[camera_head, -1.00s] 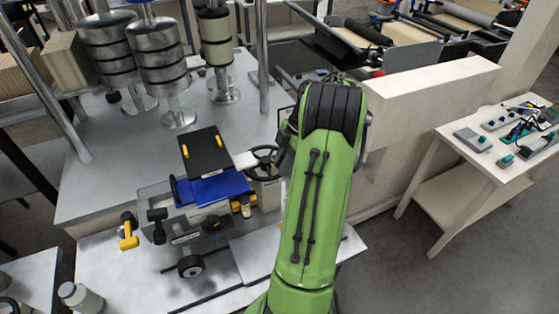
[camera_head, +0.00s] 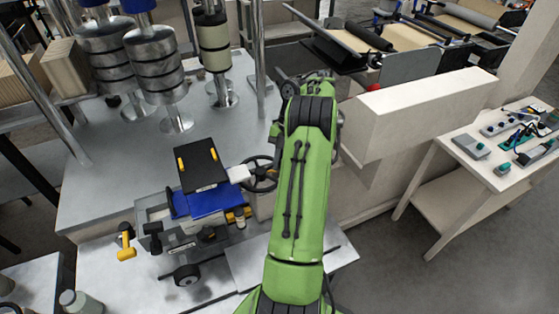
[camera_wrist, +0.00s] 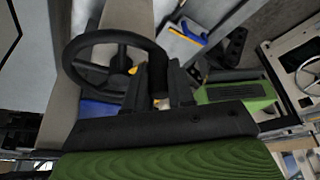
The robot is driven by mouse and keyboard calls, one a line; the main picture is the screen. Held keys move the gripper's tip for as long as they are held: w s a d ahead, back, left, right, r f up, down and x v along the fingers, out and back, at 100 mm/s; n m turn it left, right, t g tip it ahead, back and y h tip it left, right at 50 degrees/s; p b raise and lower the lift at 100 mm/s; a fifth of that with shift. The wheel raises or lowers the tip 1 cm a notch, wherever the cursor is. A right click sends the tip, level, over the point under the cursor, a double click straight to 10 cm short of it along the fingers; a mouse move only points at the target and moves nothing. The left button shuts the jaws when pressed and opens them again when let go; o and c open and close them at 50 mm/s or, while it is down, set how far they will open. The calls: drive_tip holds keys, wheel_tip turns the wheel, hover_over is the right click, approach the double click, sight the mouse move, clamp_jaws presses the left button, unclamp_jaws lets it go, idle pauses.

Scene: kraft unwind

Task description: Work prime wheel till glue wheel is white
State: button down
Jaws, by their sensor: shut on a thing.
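A black spoked handwheel, which I take to be the prime wheel (camera_head: 260,174), stands at the right of the blue glue unit (camera_head: 210,194). In the wrist view its rim (camera_wrist: 112,40) curves from the left to my gripper (camera_wrist: 158,74). The dark fingers are closed on a dark part at the wheel's right side; whether this is rim or handle I cannot tell. In the head view my green arm hides the gripper. A small dark wheel with a pale hub (camera_head: 187,275) sits low in front of the unit; I cannot tell whether it is the glue wheel.
A black panel with yellow clips (camera_head: 200,166) lies over the unit. A yellow-handled part (camera_head: 126,243) is at its left. Metal rollers (camera_head: 156,70) and posts stand behind. A beige block (camera_head: 425,110) and a side table with devices (camera_head: 490,160) are at right.

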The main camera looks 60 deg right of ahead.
drive_tip(key=shift+d, duration=0.15)
idle(0.4)
drive_tip(key=c, duration=1)
unclamp_jaws()
drive_tip(key=shift+o, duration=0.2)
drive_tip(key=p+v, duration=0.6)
drive_tip(key=v, duration=0.6)
drive_tip(key=shift+w+r, duration=0.1)
